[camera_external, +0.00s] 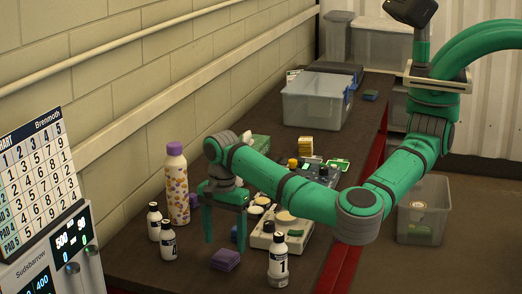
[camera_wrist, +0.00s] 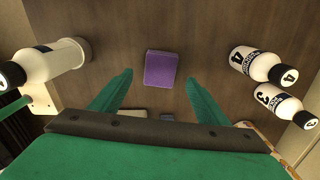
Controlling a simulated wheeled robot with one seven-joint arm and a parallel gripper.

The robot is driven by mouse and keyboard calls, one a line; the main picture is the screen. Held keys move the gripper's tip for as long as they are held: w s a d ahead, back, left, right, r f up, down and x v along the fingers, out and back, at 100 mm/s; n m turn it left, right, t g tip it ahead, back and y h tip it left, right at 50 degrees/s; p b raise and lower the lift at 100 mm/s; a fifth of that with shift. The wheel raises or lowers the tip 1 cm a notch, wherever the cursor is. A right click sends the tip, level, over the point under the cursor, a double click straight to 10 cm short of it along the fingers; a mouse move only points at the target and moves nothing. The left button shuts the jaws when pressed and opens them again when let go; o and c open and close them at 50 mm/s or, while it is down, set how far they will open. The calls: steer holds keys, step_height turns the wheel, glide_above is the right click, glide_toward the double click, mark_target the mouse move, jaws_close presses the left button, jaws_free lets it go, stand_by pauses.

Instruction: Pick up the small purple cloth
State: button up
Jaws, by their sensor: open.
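The small purple cloth (camera_external: 226,260) is a folded, flat block lying on the dark bench top near its front end. In the wrist view the purple cloth (camera_wrist: 160,69) lies between and slightly beyond my fingertips. My gripper (camera_external: 225,240) points down with its two green fingers apart and nothing between them. The fingers also show in the wrist view (camera_wrist: 158,82), spread on either side of the cloth. The fingers look to be above the cloth and not touching it; the exact height is hard to tell.
Small white bottles with black caps stand left (camera_external: 168,240) and right (camera_external: 278,262) of the cloth. A tall patterned bottle with a purple cap (camera_external: 176,185) stands behind. A control panel (camera_external: 280,230) and a clear bin (camera_external: 312,105) are further back.

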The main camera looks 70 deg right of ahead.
mark_target(225, 254)
step_height(225, 254, down, 5)
stand_by(0.3)
steer(key=c, duration=1.1)
